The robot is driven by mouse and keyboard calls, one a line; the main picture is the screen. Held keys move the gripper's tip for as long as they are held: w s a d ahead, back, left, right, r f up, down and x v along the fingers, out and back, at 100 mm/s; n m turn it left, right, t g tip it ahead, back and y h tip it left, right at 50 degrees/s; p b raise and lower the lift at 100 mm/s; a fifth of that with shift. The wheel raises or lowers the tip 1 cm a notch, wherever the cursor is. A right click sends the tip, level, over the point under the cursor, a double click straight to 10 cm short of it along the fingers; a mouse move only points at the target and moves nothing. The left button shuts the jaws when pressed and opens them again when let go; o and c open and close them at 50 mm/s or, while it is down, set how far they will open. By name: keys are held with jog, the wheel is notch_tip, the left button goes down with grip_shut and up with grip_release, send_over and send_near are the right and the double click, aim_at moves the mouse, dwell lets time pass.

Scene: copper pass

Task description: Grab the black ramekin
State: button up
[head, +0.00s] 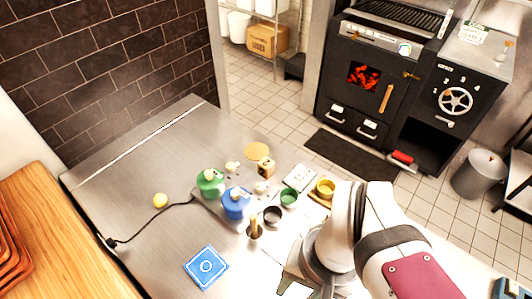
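The black ramekin (272,215) is a small dark round cup standing upright on the steel counter, near the middle of the picture. A green ramekin (289,196) stands just behind it to the right, and a yellow one (325,188) is farther right. My gripper (297,289) is at the bottom edge of the picture, in front of the black ramekin and to its right, apart from it. Part of the gripper is hidden by my arm or cut off by the frame.
A blue jar (236,204) and a green jar (210,183) stand left of the ramekin. A brown pot with an upright stick (255,230) is close in front. A blue tile (206,267) lies at front left.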

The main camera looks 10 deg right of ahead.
jog(key=n+t+h, duration=0.9)
jog(key=n+t, duration=0.1)
jog(key=n, duration=2.5)
send_near(281, 216)
jog(key=shift+w+d+f, duration=0.2)
jog(key=shift+w+d, duration=0.05)
jog(key=shift+d, duration=0.3)
jog(key=x, duration=0.6)
jog(key=shift+w, duration=0.1)
jog(key=shift+a, duration=0.1)
grip_shut()
